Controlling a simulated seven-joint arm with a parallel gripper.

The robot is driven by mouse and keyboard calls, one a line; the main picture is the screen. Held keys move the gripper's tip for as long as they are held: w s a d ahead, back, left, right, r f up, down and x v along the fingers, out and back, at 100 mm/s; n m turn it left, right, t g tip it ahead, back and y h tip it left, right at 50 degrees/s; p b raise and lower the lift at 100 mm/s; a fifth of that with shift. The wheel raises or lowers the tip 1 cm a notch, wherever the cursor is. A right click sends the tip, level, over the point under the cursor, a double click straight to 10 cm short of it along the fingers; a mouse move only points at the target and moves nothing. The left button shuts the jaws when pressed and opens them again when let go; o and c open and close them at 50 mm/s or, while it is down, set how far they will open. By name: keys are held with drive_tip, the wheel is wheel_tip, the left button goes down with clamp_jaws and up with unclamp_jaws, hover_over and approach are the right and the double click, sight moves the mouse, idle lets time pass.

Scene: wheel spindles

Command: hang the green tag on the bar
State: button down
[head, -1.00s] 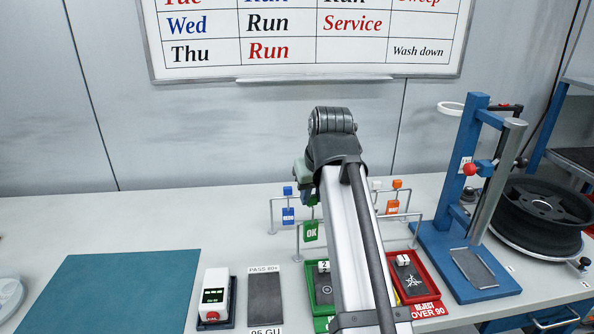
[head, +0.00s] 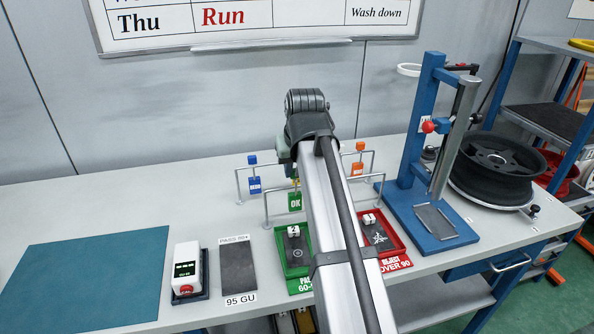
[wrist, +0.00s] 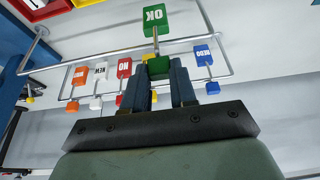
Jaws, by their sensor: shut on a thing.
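The green tag (head: 295,202) reads OK and hangs upright at the front bar, near its left post, in the head view. In the wrist view its plate (wrist: 158,18) shows upside down, with a thin stem leading to a green block (wrist: 158,66). My gripper (wrist: 160,72) is shut on that block. The front metal bar (wrist: 100,57) passes close by the stem; I cannot tell whether the tag touches it or bears on it. In the head view my arm hides the fingertips and part of the bar.
On the rack behind, blue (wrist: 203,54), red (wrist: 124,68), white (wrist: 99,72) and orange (wrist: 80,76) tags hang close by. Green (head: 292,262) and red (head: 392,240) trays stand in front. A blue stand (head: 425,225) is at right. The teal mat (head: 85,275) is bare.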

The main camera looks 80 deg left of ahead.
drive_tip(key=shift+a, duration=0.65)
drive_tip(key=shift+f, duration=1.3)
drive_tip(key=c, duration=0.8)
unclamp_jaws()
drive_tip(key=v, duration=1.3)
drive_tip(key=shift+d+r, duration=0.15)
drive_tip(key=shift+r, duration=0.2)
